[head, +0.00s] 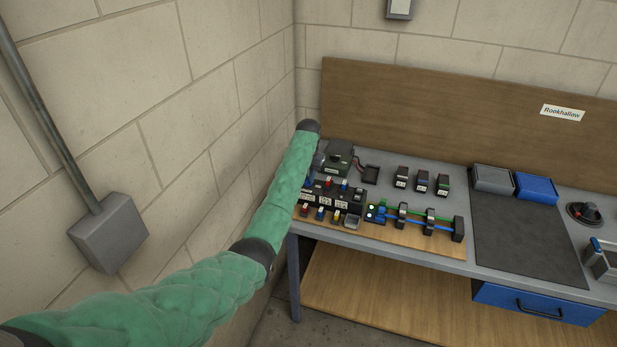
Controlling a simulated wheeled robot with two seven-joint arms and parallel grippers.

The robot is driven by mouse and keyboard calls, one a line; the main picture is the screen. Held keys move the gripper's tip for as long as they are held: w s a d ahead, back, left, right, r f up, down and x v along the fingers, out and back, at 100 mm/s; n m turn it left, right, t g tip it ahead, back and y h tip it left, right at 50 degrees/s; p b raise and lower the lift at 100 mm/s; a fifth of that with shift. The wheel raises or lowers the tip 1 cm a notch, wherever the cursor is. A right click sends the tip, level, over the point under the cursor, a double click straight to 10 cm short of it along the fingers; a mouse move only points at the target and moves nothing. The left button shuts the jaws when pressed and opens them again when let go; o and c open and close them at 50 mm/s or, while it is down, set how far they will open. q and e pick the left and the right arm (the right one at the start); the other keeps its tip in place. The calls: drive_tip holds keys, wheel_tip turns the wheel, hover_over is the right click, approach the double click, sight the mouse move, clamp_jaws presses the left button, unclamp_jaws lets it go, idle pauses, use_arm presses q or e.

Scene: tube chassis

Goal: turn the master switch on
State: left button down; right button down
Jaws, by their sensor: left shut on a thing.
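My left arm comes in from the lower left, and its dark end (308,126) is at the back left corner of the bench. My left gripper is mostly hidden by the arm. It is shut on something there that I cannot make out. A grey-green box with a dark knob on top (339,157) stands just right of the arm's end. My right gripper is out of view.
A dark chassis with coloured parts (346,201) stands on the left of the grey bench. Several small blocks and a wired wooden board (430,243) are right of it. A dark mat (525,240), grey and blue trays (537,188) lie further right. A wall is close left.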

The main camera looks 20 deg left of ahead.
use_arm(q)
drive_tip(key=shift+r+n, duration=0.1)
drive_tip(key=shift+n, duration=0.6)
drive_tip(key=c, duration=1.4)
unclamp_jaws()
